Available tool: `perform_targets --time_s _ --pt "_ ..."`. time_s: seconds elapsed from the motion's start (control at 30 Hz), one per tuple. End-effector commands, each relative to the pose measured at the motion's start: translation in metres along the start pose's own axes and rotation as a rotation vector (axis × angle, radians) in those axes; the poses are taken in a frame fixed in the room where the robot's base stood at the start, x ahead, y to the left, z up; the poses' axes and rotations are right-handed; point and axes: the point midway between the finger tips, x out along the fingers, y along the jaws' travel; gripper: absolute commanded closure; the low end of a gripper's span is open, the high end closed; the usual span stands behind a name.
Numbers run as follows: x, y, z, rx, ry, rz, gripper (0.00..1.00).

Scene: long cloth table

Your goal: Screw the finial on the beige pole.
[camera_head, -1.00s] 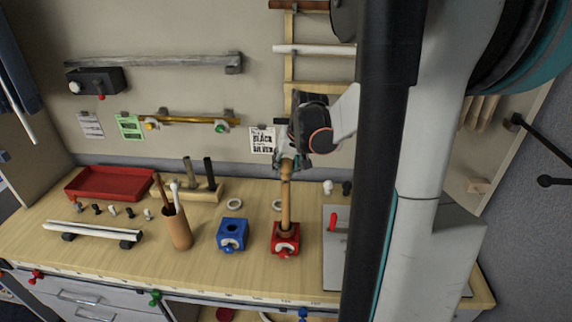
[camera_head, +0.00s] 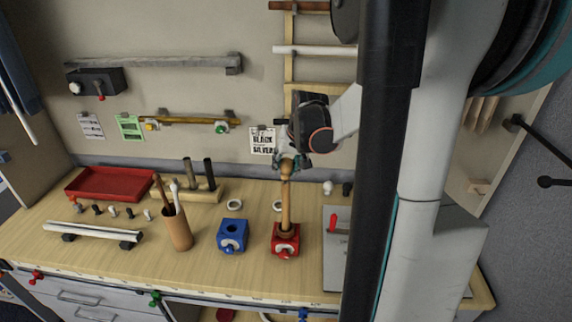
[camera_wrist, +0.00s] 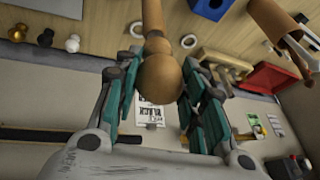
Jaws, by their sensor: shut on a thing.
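The beige pole (camera_head: 285,206) stands upright in the red clamp block (camera_head: 286,245) on the table. The round wooden finial (camera_wrist: 160,80) is at the pole's top end, and the pole (camera_wrist: 153,18) runs up from it in the wrist view. The finial also shows small in the head view (camera_head: 287,168). My gripper (camera_head: 289,162) is above the pole with its teal fingers shut on the finial. In the wrist view the fingers of my gripper (camera_wrist: 160,72) lie on both sides of the ball. I cannot see whether the thread is fully seated.
A blue block (camera_head: 232,235) and a brown cup with rods (camera_head: 177,230) stand to the left. A red tray (camera_head: 110,184) and a wooden stand (camera_head: 180,196) are behind. Several small finials (camera_head: 113,212) lie at the left. A grey plate (camera_head: 337,265) is at the right.

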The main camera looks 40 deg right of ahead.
Motion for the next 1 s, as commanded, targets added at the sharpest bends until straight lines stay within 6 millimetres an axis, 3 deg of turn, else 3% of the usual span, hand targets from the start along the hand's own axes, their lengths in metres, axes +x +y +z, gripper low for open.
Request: perform_targets --time_s 1.0 --pt "0.0091 0.0019 0.0038 0.0 0.0 0.0 0.86"
